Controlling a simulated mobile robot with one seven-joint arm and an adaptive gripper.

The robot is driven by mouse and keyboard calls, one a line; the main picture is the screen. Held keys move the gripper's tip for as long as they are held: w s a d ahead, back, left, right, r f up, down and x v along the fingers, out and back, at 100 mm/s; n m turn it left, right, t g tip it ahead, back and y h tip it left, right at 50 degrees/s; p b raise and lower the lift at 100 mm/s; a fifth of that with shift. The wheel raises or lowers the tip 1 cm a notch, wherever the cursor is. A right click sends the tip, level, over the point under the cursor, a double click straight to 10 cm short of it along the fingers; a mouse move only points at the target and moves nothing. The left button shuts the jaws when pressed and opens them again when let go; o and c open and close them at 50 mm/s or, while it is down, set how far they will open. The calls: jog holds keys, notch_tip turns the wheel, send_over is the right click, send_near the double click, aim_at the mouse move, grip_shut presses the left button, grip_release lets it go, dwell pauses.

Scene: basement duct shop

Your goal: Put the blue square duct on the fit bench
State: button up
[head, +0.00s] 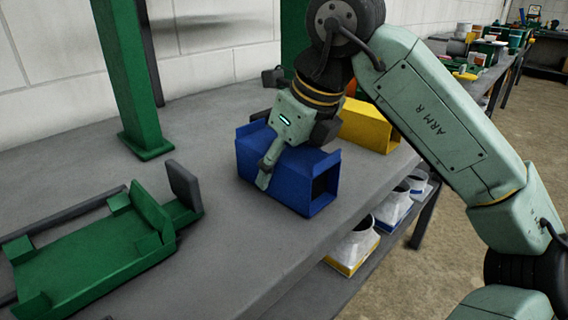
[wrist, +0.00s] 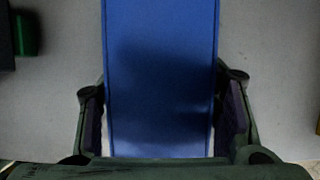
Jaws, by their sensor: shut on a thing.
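The blue square duct (head: 291,187) is a box-shaped piece with an open dark end facing right in the head view. It is on or just above the grey bench top (head: 232,238); I cannot tell if it touches. My gripper (head: 268,172) comes down over it from above, with one finger against its near side. In the wrist view the duct (wrist: 160,80) fills the middle, and my gripper's fingers (wrist: 162,125) are closed on its two sides. The far finger is hidden behind the duct in the head view.
A green fixture (head: 92,262) with upright plates lies at the left of the bench. A green post (head: 132,75) stands behind it. A yellow duct (head: 366,125) sits just behind the blue one. White fittings (head: 355,243) stand on a shelf below the right edge.

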jog(key=shift+f, duration=0.2)
jog(key=o, duration=1.3)
jog(key=shift+r, duration=0.45)
jog(key=p+v, duration=0.1)
jog(key=v, duration=1)
jog(key=shift+s+d+r, duration=0.1)
jog(key=shift+d+r, duration=0.05)
jog(key=shift+r, duration=0.1)
